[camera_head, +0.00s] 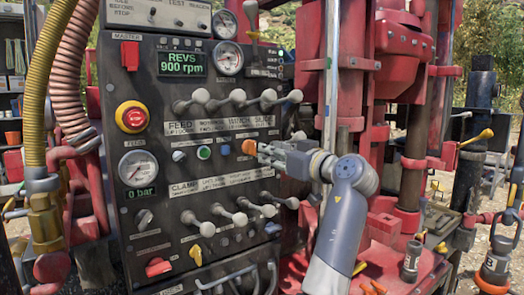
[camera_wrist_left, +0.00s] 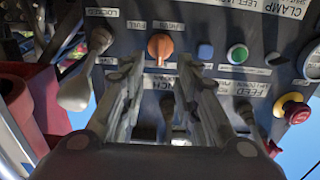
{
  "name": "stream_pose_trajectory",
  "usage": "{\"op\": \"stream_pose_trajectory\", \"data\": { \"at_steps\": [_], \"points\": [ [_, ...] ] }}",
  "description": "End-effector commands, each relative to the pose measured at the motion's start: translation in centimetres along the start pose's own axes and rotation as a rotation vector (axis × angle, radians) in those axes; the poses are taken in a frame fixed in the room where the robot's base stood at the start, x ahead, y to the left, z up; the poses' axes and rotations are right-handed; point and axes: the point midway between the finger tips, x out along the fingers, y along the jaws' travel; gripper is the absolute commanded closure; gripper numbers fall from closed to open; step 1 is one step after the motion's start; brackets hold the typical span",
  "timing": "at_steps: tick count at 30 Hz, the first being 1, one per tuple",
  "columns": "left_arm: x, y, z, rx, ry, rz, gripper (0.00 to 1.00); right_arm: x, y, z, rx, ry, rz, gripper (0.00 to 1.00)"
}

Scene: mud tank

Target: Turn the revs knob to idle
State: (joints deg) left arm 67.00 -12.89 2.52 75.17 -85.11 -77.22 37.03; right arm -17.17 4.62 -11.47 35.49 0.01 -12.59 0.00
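The revs knob (camera_head: 249,147) is orange and sits on the dark control panel, at the right end of a row of small buttons. In the left wrist view the orange knob (camera_wrist_left: 160,46) shows just beyond and between my fingertips, near a label that reads FULL. My left gripper (camera_head: 265,151) is in front of the panel, with its fingers pointing at the knob. In the left wrist view its two fingers (camera_wrist_left: 157,72) are apart with nothing held; contact with the knob cannot be made out. The REVS display (camera_head: 183,64) reads 900 rpm. My right gripper is not in view.
Rows of grey levers stick out above (camera_head: 239,97) and below (camera_head: 238,217) the knob. A green button (camera_head: 204,152) and a red emergency stop (camera_head: 131,117) are to its left. Red rig columns (camera_head: 345,75) stand to the right. Hoses run along the left.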

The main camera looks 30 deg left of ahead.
Motion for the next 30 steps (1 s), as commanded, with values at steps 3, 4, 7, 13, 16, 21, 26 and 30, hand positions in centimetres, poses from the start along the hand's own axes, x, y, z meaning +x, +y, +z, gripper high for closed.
{"op": "stream_pose_trajectory", "data": {
  "at_steps": [3, 4, 7, 13, 16, 21, 26, 30],
  "points": [
    [-2.1, 0.0, 0.1, 0.0, -0.001, 0.001, 0.71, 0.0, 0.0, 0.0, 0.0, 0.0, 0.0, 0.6],
    [-2.5, 0.0, 0.1, -0.001, -0.001, 0.001, 0.71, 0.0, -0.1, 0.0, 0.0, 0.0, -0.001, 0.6],
    [-3.5, 0.0, 0.1, -0.001, -0.001, 0.0, 0.71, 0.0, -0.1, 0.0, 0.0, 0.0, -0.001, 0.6],
    [-4.0, -0.1, 0.0, -0.001, -0.001, -0.002, 0.71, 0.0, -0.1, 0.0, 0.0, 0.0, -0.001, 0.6],
    [-4.0, -0.1, 0.0, -0.001, -0.001, -0.002, 0.71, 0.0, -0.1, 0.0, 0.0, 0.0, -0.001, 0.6],
    [-4.0, -0.1, 0.0, -0.001, -0.001, -0.001, 0.71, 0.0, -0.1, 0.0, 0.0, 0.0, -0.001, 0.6],
    [-4.0, 0.0, 0.0, -0.001, -0.001, -0.001, 0.71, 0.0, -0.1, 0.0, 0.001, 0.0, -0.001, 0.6],
    [-4.0, 0.0, 0.0, -0.001, -0.001, -0.001, 0.71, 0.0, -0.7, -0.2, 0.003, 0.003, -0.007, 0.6]
  ]
}}
